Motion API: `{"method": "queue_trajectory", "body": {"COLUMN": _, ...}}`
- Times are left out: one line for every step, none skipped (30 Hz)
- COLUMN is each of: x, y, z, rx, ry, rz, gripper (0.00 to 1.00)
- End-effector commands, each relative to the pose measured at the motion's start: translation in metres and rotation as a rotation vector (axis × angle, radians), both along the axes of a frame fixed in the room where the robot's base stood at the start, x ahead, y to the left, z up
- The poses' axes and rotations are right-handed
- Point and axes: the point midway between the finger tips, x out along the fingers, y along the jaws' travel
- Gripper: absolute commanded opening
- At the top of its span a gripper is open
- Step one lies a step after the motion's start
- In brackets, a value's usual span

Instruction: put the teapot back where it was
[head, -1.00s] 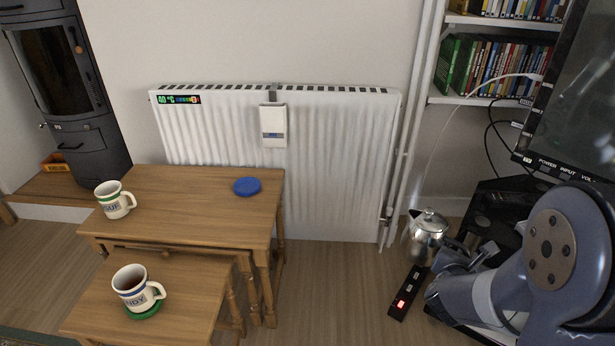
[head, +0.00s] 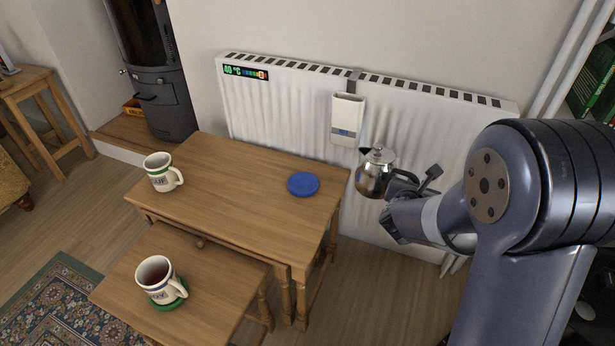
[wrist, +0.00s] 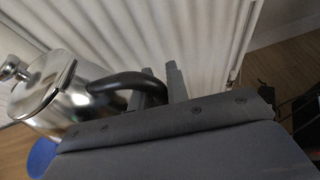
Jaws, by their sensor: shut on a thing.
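The shiny metal teapot (head: 375,173) is held up by my gripper (head: 408,186), just right of the nested tables' far right corner and in front of the radiator. In the wrist view the teapot (wrist: 72,92) is at the left, and my gripper (wrist: 160,84) is shut on its black handle (wrist: 128,80). The teapot looks roughly upright in the head view. A round blue coaster (head: 303,184) lies empty on the larger wooden table (head: 235,195), left of the teapot. Its blue edge (wrist: 40,158) also shows in the wrist view.
A white mug (head: 161,172) stands at the larger table's left. Another mug (head: 158,278) stands on a green coaster (head: 172,300) on the lower table (head: 205,290). The radiator (head: 285,110) with a hanging white box (head: 346,120) is close behind. The table's middle is clear.

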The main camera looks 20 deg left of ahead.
Motion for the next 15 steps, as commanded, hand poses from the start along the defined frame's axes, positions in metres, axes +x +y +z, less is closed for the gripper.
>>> {"method": "queue_trajectory", "body": {"x": 0.007, "y": 0.023, "z": 0.011, "rx": 0.002, "ry": -0.005, "rz": 0.033, "gripper": 0.0}}
{"method": "queue_trajectory", "body": {"x": 0.011, "y": 0.035, "z": 0.015, "rx": 0.003, "ry": -0.005, "rz": 0.05, "gripper": 0.0}}
{"method": "queue_trajectory", "body": {"x": 0.015, "y": 0.052, "z": 0.02, "rx": 0.004, "ry": -0.006, "rz": 0.076, "gripper": 0.0}}
{"method": "queue_trajectory", "body": {"x": 0.017, "y": 0.065, "z": 0.024, "rx": 0.005, "ry": -0.006, "rz": 0.095, "gripper": 0.0}}
{"method": "queue_trajectory", "body": {"x": 0.02, "y": 0.078, "z": 0.028, "rx": 0.004, "ry": -0.006, "rz": 0.113, "gripper": 0.0}}
{"method": "queue_trajectory", "body": {"x": 0.022, "y": 0.095, "z": 0.033, "rx": 0.007, "ry": -0.006, "rz": 0.138, "gripper": 0.0}}
{"method": "queue_trajectory", "body": {"x": 0.023, "y": 0.107, "z": 0.036, "rx": 0.008, "ry": -0.006, "rz": 0.156, "gripper": 0.0}}
{"method": "queue_trajectory", "body": {"x": 0.025, "y": 0.118, "z": 0.039, "rx": 0.008, "ry": -0.007, "rz": 0.171, "gripper": 0.0}}
{"method": "queue_trajectory", "body": {"x": 0.026, "y": 0.132, "z": 0.043, "rx": 0.011, "ry": -0.007, "rz": 0.192, "gripper": 0.0}}
{"method": "queue_trajectory", "body": {"x": 0.026, "y": 0.141, "z": 0.045, "rx": 0.011, "ry": -0.006, "rz": 0.206, "gripper": 0.0}}
{"method": "queue_trajectory", "body": {"x": 0.026, "y": 0.15, "z": 0.047, "rx": 0.012, "ry": -0.006, "rz": 0.218, "gripper": 0.0}}
{"method": "queue_trajectory", "body": {"x": 0.026, "y": 0.159, "z": 0.05, "rx": 0.014, "ry": -0.007, "rz": 0.232, "gripper": 0.0}}
{"method": "queue_trajectory", "body": {"x": 0.026, "y": 0.166, "z": 0.052, "rx": 0.014, "ry": -0.007, "rz": 0.242, "gripper": 0.0}}
{"method": "queue_trajectory", "body": {"x": 0.026, "y": 0.172, "z": 0.053, "rx": 0.015, "ry": -0.007, "rz": 0.251, "gripper": 0.0}}
{"method": "queue_trajectory", "body": {"x": 0.026, "y": 0.178, "z": 0.055, "rx": 0.017, "ry": -0.006, "rz": 0.26, "gripper": 0.0}}
